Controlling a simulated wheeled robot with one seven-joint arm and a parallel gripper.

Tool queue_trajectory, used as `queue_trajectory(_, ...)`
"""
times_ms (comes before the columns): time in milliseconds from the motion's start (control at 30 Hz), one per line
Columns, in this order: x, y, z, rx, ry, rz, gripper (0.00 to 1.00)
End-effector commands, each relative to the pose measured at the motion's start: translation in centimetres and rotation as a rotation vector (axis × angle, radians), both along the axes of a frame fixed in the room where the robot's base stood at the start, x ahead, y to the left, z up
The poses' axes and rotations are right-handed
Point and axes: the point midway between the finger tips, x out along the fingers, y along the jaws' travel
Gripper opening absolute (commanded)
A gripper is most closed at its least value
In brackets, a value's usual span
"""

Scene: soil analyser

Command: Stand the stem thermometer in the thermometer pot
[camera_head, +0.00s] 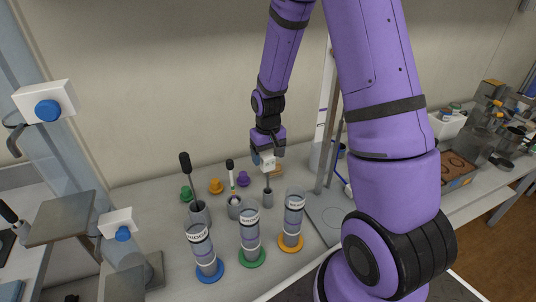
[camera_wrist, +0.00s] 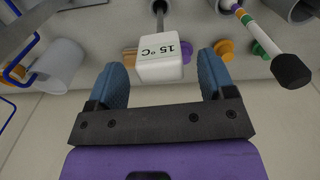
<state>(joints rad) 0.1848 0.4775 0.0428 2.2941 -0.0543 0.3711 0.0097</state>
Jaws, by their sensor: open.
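The stem thermometer has a white block head marked 15 °C (camera_wrist: 160,66) and a thin grey stem. In the head view its white head (camera_head: 268,162) is high between my fingers, with the stem running down. The stem's lower end is inside a small grey pot (camera_head: 268,200), which I take to be the thermometer pot; the thermometer looks about upright. My gripper (camera_wrist: 162,78) is open, with a blue finger on either side of the head and gaps showing on both sides. In the head view my gripper (camera_head: 267,156) is above the pot. The stem's tip is hidden in the pot.
A black-capped striped probe (camera_head: 230,172) stands in a grey pot (camera_head: 235,208) to the left. A dark-handled tool (camera_head: 186,165) stands in a cup (camera_head: 200,216). Labelled tubes (camera_head: 249,238) stand in front. Coloured knobbed pieces (camera_head: 216,186) lie behind. A post stands to the right.

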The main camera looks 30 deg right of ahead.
Motion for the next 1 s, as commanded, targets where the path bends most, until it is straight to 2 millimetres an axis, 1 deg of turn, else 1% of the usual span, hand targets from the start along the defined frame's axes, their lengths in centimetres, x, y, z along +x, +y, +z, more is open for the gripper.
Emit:
queue_trajectory(133, 0.0, 0.0, 0.2, 0.000, -0.001, 0.000, 0.76)
queue_trajectory(233, 0.0, 0.0, 1.0, 0.000, -0.002, 0.000, 0.76)
queue_trajectory(367, 0.1, 0.0, 2.8, 0.000, -0.004, -0.001, 0.76)
queue_trajectory(600, 0.1, 0.0, 7.2, -0.002, -0.005, 0.001, 0.76)
queue_trajectory(700, 0.1, 0.0, 8.7, 0.000, -0.003, 0.000, 0.76)
queue_trajectory(833, 0.0, 0.0, 10.0, 0.000, -0.001, 0.000, 0.76)
queue_trajectory(1000, 0.0, 0.0, 10.8, 0.000, 0.000, 0.000, 0.76)
